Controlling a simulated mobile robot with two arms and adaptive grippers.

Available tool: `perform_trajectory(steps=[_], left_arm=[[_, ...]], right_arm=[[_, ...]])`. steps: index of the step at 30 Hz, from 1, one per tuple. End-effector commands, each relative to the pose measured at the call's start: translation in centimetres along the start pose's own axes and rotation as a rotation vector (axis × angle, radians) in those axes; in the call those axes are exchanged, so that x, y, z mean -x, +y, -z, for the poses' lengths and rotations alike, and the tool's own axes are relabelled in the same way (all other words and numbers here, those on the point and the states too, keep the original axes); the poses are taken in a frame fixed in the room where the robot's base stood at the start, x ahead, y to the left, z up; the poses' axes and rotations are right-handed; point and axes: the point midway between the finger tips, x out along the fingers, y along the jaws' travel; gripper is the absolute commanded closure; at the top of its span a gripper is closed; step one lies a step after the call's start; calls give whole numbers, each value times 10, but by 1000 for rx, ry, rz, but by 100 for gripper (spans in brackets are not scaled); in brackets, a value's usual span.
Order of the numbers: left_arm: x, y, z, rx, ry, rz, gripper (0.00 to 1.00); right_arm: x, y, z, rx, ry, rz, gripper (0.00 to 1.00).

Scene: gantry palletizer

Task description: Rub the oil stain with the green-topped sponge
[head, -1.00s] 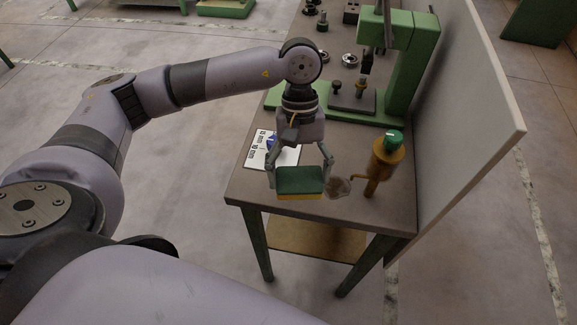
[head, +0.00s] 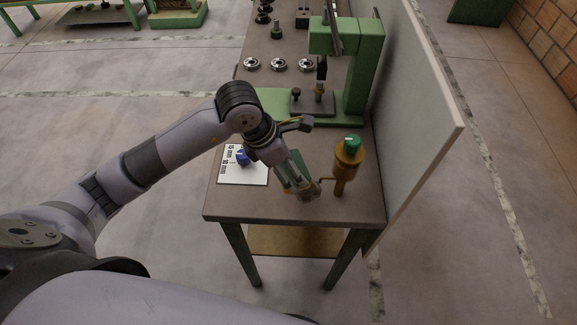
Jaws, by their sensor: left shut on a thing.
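My left gripper (head: 299,188) is shut on the green-topped sponge (head: 298,161), low over the front part of the workbench top (head: 235,207). Only part of the sponge's green face shows behind the fingers, and it looks tilted or turned. The oil stain is not clearly visible; the gripper covers that area, left of the oil can's spout. I cannot tell whether the sponge touches the bench. My right gripper is not in view.
An orange oil can (head: 345,172) with a green cap stands close to the right of the gripper. A white printed sheet (head: 232,174) with a blue object (head: 243,157) lies at left. A green press (head: 350,70) stands behind. A grey panel (head: 410,110) borders the right side.

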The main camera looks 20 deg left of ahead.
Motion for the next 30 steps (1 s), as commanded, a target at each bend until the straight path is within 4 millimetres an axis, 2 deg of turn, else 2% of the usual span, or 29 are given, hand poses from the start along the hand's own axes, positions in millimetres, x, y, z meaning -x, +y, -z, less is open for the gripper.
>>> perform_trajectory(steps=[8,21,30], left_arm=[[-13,0,6,18,1,-5,44],[-52,0,22,16,0,-4,44],[-55,0,23,15,0,-5,44]], right_arm=[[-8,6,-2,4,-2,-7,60],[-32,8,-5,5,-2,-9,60],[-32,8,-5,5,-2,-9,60]])
